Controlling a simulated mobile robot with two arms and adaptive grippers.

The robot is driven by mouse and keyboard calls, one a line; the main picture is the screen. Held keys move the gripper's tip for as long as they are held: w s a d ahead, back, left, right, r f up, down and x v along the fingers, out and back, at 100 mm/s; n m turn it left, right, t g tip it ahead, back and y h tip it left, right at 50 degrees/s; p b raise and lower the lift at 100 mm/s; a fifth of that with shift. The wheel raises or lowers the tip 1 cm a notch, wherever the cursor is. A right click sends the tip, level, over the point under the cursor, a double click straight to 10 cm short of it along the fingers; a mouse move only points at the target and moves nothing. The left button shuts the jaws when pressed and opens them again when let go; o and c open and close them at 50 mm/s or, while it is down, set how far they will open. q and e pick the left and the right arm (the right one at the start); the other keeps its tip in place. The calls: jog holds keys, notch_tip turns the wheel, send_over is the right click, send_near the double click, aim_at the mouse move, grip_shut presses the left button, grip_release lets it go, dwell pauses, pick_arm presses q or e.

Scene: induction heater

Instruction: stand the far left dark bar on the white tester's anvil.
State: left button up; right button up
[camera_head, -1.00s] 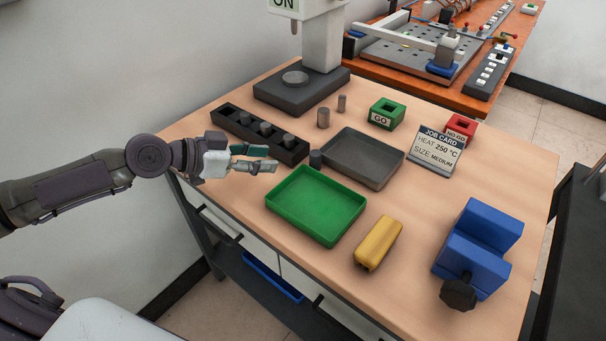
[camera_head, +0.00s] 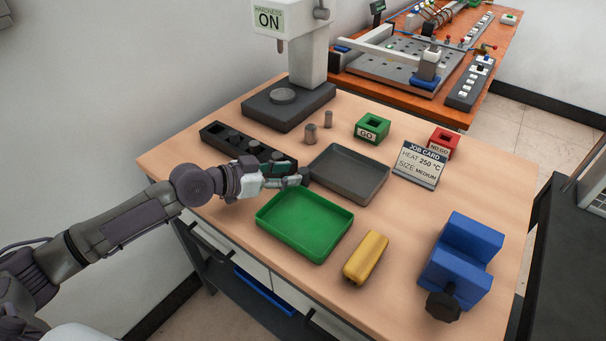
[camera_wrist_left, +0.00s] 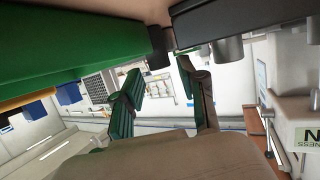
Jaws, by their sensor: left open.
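The white tester (camera_head: 307,55) stands at the back on a dark base, with its round grey anvil (camera_head: 283,96) bare. A black rack (camera_head: 208,135) in front of it holds several dark bars (camera_head: 254,147). A separate small dark bar (camera_head: 305,174) stands by the grey tray's left corner, partly hidden by my fingers. My left gripper (camera_head: 301,178) is open at this bar, low between the rack and the green tray. In the left wrist view, the dark bar (camera_wrist_left: 159,46) shows between and beyond the open fingers (camera_wrist_left: 160,80); contact cannot be told. My right gripper is out of view.
A green tray (camera_head: 262,222) lies just in front of my gripper, a grey tray (camera_head: 376,190) to its right. Two grey cylinders (camera_head: 311,134) stand behind. GO block (camera_head: 372,126), job card (camera_head: 418,165), yellow piece (camera_head: 366,257) and blue block (camera_head: 462,255) lie further right.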

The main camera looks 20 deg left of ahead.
aim_at(300, 171)
pick_arm(q)
jog(key=x, duration=0.4)
jog(key=shift+r+p, duration=0.1)
jog(key=shift+p, duration=0.2)
jog(key=shift+s, duration=0.1)
grip_shut()
jog(key=shift+r, duration=0.15)
